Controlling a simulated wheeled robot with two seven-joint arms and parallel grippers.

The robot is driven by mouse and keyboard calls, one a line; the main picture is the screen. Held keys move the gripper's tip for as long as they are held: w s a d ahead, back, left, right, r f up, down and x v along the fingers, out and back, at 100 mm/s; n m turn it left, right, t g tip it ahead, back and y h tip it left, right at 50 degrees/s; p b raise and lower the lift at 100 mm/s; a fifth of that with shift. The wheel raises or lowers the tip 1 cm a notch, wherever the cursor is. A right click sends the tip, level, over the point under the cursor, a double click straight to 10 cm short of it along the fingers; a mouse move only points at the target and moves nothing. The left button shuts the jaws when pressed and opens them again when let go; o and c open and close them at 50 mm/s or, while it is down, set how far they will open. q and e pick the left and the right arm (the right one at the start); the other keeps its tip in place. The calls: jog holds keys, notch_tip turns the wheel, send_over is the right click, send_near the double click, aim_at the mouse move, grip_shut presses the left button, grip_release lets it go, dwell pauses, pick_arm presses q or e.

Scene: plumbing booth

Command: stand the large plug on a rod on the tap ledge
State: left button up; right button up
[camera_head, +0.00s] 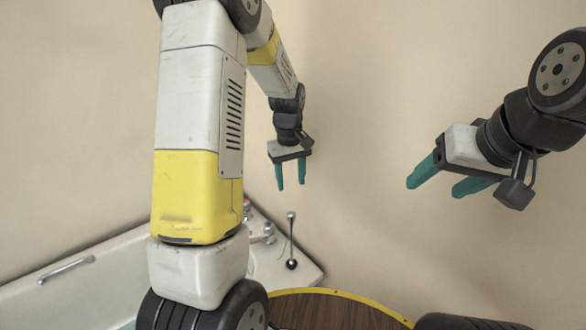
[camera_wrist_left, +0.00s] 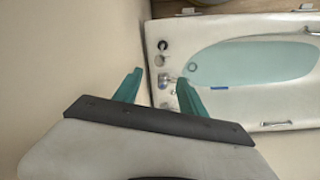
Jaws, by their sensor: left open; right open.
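The large plug on a rod (camera_head: 291,240) stands near upright at the right corner of the white tap ledge (camera_head: 300,270), its dark round end down and a small pale knob on top. My left gripper (camera_head: 291,186) is open and empty, pointing down, and shows above the knob in the head view. In the left wrist view a dark round thing (camera_wrist_left: 163,45) on the ledge looks like the plug, beyond the open fingers (camera_wrist_left: 159,78); its rod cannot be made out. My right gripper (camera_head: 433,190) is open and empty in the air at the right.
Chrome taps (camera_head: 265,233) stand on the ledge left of the plug. The bathtub (camera_wrist_left: 240,65) has a grab handle (camera_head: 66,270). A round wooden top with a yellow rim (camera_head: 335,310) is in front. Plain walls stand behind. My left arm hides part of the tub.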

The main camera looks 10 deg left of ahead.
pick_arm(q)
jog(key=s+r+m+t+h, duration=0.1)
jog(key=s+r+m, duration=0.1)
jog(key=s+r, duration=0.4)
jog(key=s+r+m+t, duration=0.15)
jog(key=s+r, duration=0.25)
jog(key=r, duration=0.4)
jog(key=s+d+r+m+t+h, duration=0.1)
jog(key=s+r, duration=0.5)
jog(key=s, duration=0.7)
jog(key=d+m+t, duration=0.1)
jog(key=m+t, duration=0.1)
jog(key=m, duration=0.1)
jog(key=shift+s, duration=0.3)
